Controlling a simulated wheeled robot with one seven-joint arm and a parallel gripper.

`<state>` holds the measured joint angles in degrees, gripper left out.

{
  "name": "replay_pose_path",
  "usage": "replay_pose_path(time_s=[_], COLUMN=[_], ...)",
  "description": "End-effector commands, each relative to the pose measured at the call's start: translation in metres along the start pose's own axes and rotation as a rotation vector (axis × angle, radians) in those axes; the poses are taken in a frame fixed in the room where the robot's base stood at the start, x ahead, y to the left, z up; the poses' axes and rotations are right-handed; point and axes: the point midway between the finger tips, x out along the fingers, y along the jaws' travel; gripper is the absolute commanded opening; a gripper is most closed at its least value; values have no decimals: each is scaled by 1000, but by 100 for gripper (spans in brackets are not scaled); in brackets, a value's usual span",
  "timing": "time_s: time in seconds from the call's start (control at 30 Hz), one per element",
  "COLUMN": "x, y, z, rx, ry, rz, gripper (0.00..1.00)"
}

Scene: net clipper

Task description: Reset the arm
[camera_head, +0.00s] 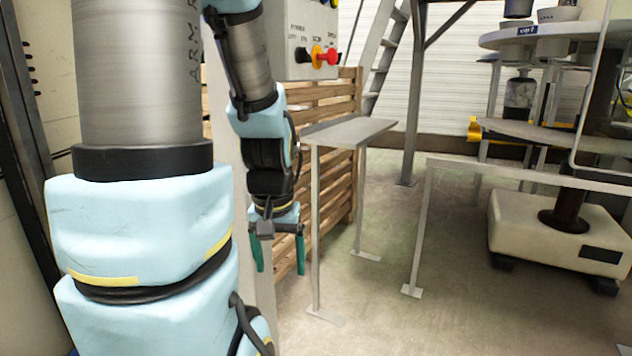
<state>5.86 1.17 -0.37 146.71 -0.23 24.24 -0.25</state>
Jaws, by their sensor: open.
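My gripper (279,254) hangs at the end of my arm, pointing down, left of the middle of the head view. Its two green fingers are apart, with nothing visible between them. It is in the air beside the legs of a narrow grey metal table (350,131), lower than the table's top. My arm's pale blue and grey links fill the left of the view and hide what lies behind them.
A slatted wooden crate (335,185) stands behind the table. A control box (312,45) with a red knob hangs above. A machine with round tiers and a cream base (548,228) stands at right. A grey rail (520,172) crosses before it. Floor between is clear.

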Motion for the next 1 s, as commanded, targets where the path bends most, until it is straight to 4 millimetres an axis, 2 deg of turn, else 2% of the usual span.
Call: replay_pose_path(time_s=[0.03, 0.6, 0.8, 1.0], x=[-34, -205, -240, -247], y=[0, 1, 1, 1], z=[-5, -29, -34, -35], rx=[0, -1, -1, -1], ry=[0, 1, 1, 1], rz=[0, 0, 0, 0], gripper=[82, 82, 82, 82])
